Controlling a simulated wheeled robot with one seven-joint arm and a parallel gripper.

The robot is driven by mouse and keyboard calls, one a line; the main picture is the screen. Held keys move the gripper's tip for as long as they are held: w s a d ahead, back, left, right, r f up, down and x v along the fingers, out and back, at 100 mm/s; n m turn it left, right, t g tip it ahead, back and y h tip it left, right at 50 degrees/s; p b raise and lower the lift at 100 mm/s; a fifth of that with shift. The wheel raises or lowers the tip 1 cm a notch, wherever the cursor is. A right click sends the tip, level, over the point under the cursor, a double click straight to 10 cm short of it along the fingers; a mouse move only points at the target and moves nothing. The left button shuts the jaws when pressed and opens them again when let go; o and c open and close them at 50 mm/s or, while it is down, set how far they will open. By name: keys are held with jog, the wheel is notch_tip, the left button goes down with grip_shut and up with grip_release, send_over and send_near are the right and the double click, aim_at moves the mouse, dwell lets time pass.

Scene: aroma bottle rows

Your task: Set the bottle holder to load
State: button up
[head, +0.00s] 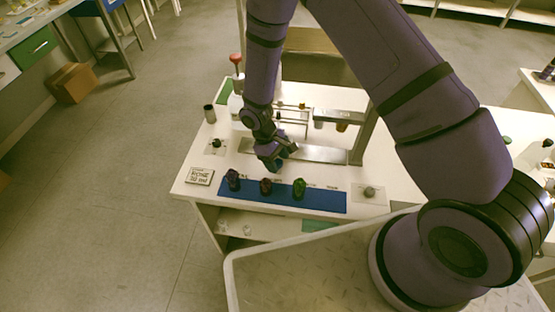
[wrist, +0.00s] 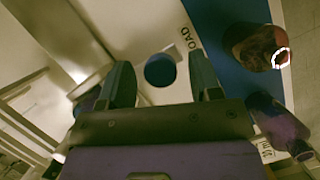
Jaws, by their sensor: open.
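My gripper (head: 277,163) hangs low over the white bench, just behind the blue strip (head: 330,203). In the wrist view my gripper (wrist: 163,85) has its two dark fingers apart. A round dark-blue piece (wrist: 160,70) shows between and beyond the fingertips, and I cannot tell whether they touch it. It looks like the bottle holder's part, beside a label reading "OAD" (wrist: 186,42), partly cut off. In the head view the gripper mostly covers this spot. A purple bottle (head: 233,180), a dark red bottle (head: 266,187) and a green bottle (head: 299,188) stand on the strip.
A metal plate (head: 320,154) lies behind the strip, with a post (head: 363,135) at its right. A silver knob (head: 370,192) sits right of the strip, a printed sign (head: 200,176) left. A dark cylinder (head: 209,114) stands at the bench's left. The strip's right end is clear.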

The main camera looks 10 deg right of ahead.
jog(key=v, duration=1)
jog(key=shift+r, duration=0.4)
jog(key=shift+w+a+r, duration=0.1)
jog(key=shift+w, duration=0.05)
jog(key=s+d+r+m+t+y, duration=0.1)
jog(key=d+r, duration=0.3)
jog(key=r, duration=0.5)
jog(key=s+d+r+m+t, duration=0.1)
jog(key=s+d+r+m, duration=0.15)
jog(key=r, duration=0.65)
jog(key=d+r+m+t+y, duration=0.1)
jog(key=d+r+t, duration=0.1)
jog(key=d+r, duration=0.5)
jog(key=s+d+r+m+t, duration=0.2)
jog(key=s+d+r, duration=0.1)
jog(key=s+r, duration=0.4)
jog(key=s+d+r+m+t+y, duration=0.1)
jog(key=s+d+r+m+t, duration=0.1)
jog(key=s+r, duration=0.6)
jog(key=s+d, duration=0.1)
jog(key=s, duration=0.5)
jog(key=shift+s+d+r+t, duration=0.15)
jog(key=shift+d+r+t, duration=0.15)
jog(key=shift+d+r, duration=0.05)
